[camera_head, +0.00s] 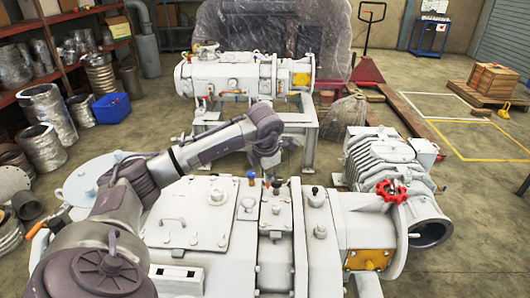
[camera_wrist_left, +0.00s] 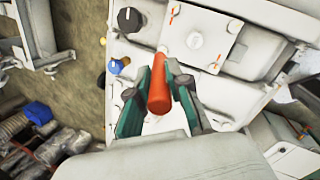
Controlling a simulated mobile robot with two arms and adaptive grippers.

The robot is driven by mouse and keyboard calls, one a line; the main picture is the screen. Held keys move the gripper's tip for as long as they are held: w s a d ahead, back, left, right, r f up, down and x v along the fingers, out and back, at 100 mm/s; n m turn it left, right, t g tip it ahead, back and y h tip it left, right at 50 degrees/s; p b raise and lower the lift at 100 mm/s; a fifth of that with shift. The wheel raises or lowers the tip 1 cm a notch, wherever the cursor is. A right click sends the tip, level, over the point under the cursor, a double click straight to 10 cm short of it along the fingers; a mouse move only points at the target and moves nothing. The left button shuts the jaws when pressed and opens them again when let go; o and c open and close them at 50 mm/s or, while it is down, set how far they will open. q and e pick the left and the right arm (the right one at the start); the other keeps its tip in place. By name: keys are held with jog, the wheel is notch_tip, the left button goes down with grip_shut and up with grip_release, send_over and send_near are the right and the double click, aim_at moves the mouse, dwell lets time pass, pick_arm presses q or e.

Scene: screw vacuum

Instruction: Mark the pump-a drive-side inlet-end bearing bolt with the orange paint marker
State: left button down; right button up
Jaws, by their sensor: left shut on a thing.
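The orange paint marker (camera_wrist_left: 160,90) is held between the two teal fingers of my left gripper (camera_wrist_left: 157,76) in the left wrist view. Its narrower end points away from the wrist, toward a white machine housing. In the head view my left gripper (camera_head: 268,161) is above the far edge of the near white pump machine (camera_head: 220,218), and the marker cannot be made out there. The wrist view shows a plate (camera_wrist_left: 205,25) with a pale knob on this housing, beyond the marker. I cannot tell which bolt is the bearing bolt. My right gripper is not in view.
Black knobs (camera_head: 314,191) and a blue knob (camera_head: 251,174) stand up from the near machine. A red handwheel (camera_head: 391,190) is at its right. A second white pump (camera_head: 245,75) stands behind on a frame. Open floor lies at right.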

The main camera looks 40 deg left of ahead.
pick_arm(q)
jog(key=shift+a+r+n, duration=0.3)
jog(key=shift+a+n, duration=0.2)
jog(key=shift+a, duration=0.1)
jog(key=shift+f, duration=0.1)
jog(key=shift+f+b, duration=1.85)
jog(key=shift+f, duration=0.5)
jog(key=shift+f+b, duration=0.5)
jog(key=shift+f, duration=0.05)
jog(key=shift+r, duration=0.15)
notch_tip(320, 180, up, 6)
jog(key=p, duration=0.4)
